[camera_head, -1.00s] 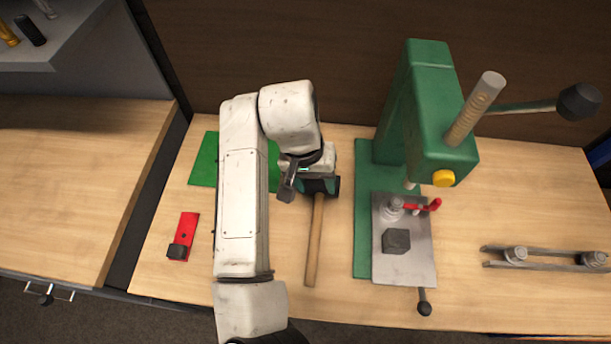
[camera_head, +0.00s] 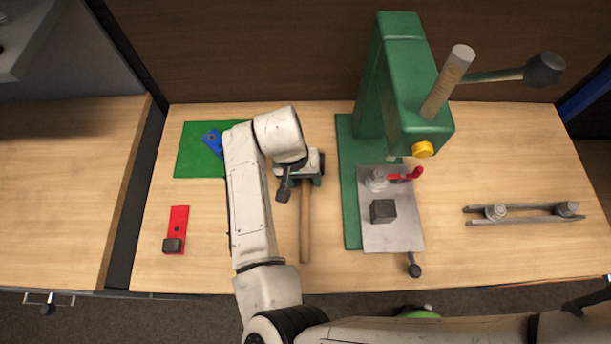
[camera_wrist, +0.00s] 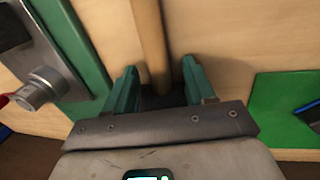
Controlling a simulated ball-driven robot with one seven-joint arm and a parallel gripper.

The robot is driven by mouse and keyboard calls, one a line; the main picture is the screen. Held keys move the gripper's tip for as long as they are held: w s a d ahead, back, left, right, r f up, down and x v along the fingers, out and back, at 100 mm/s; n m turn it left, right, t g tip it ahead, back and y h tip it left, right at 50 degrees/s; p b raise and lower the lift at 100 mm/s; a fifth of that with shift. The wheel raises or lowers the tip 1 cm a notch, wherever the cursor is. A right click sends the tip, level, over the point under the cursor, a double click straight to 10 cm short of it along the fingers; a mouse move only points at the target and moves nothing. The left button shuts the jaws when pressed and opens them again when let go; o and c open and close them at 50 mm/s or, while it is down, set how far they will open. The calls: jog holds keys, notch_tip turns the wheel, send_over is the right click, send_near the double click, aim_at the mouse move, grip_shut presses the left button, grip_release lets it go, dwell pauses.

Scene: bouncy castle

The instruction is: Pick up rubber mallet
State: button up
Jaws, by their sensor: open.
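The rubber mallet lies on the wooden bench, its wooden handle (camera_head: 306,228) pointing toward the front edge. Its head is mostly hidden under my gripper (camera_head: 308,180) in the head view. In the wrist view the handle (camera_wrist: 150,40) runs up from a dark mallet head (camera_wrist: 163,98) between the fingers. My gripper (camera_wrist: 160,85) is open, with one green finger on each side of the mallet near where handle and head meet. I cannot tell whether the fingers touch it.
A green press (camera_head: 405,80) with a metal base plate (camera_head: 395,235) stands to the right. A green mat (camera_head: 195,150) with a blue part (camera_head: 212,140) lies at the left. A red part (camera_head: 178,222) lies in front of it. A slotted metal bar (camera_head: 525,213) lies far right.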

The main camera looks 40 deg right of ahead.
jog(key=shift+f, duration=0.25)
jog(key=shift+c, duration=0.3)
grip_shut()
